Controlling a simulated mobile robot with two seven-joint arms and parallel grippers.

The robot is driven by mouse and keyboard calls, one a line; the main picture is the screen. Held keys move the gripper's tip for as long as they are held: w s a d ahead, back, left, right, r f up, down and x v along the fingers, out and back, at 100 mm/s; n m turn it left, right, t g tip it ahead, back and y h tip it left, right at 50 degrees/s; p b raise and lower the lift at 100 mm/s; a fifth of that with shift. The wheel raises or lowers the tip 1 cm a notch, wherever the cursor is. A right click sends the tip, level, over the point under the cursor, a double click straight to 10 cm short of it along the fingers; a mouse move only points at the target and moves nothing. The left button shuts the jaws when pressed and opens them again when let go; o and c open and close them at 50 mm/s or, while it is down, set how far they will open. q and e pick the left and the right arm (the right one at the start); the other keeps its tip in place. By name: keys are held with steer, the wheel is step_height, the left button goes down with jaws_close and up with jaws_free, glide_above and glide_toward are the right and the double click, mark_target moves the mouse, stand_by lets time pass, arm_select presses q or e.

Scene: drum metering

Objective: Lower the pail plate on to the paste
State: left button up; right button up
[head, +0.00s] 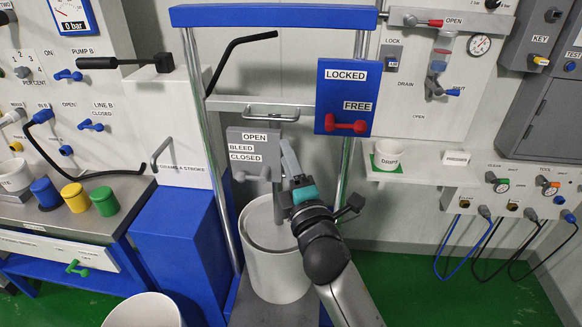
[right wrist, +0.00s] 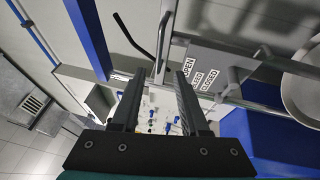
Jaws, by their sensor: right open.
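The white pail (head: 275,272) stands upright on the base of a press frame. A grey disc, apparently the pail plate (head: 268,236), shows inside its mouth, with a rod rising from it; its depth is unclear. Above is a metal crossbar with a handle (head: 270,114). My right gripper (head: 288,147) is open and empty, above the pail and just below the crossbar, apart from the handle. In the right wrist view its two fingers (right wrist: 160,77) stand apart with nothing between them. My left gripper is not in view.
A grey valve box (head: 254,151) marked OPEN, BLEED, CLOSED hangs left of my gripper. A blue lock panel (head: 346,97) with a red lever (head: 347,126) by FREE sits to the right. The frame's chrome posts (head: 207,150) flank the pail. A shelf holds a white cup (head: 388,154).

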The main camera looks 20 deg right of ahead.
steer(key=shift+s+f, duration=0.2)
steer(key=shift+s, duration=0.9)
steer(key=s+f+m+g+b, duration=0.1)
steer(key=s+f+m+g, duration=0.25)
steer(key=f, duration=1.35)
steer(key=s+f+m+g+b, duration=0.2)
steer(key=s+f+g, duration=0.15)
steer(key=f, duration=1.25)
steer(key=s+d+f+m+g+b, duration=0.1)
steer(key=s+f+m+g, duration=0.15)
steer(key=s+f, duration=0.5)
steer(key=s+f+m+g+b, duration=0.1)
steer(key=s+f+m+g, duration=0.3)
steer(key=f, duration=0.6)
steer(key=s+d+f+m+g, duration=0.1)
steer(key=s+f, duration=0.3)
steer(key=s, duration=0.4)
steer(key=s+d+f+m+g+b, duration=0.1)
steer(key=s+f, duration=0.3)
steer(key=s, duration=0.5)
steer(key=s+d+f+m+g, duration=0.2)
steer(key=s+f+g, duration=0.1)
steer(key=s, duration=0.6)
steer(key=shift+s+d+f, duration=0.15)
steer(key=shift+s+f, duration=0.1)
steer(key=shift+f, duration=0.5)
steer(key=shift+g, duration=0.25)
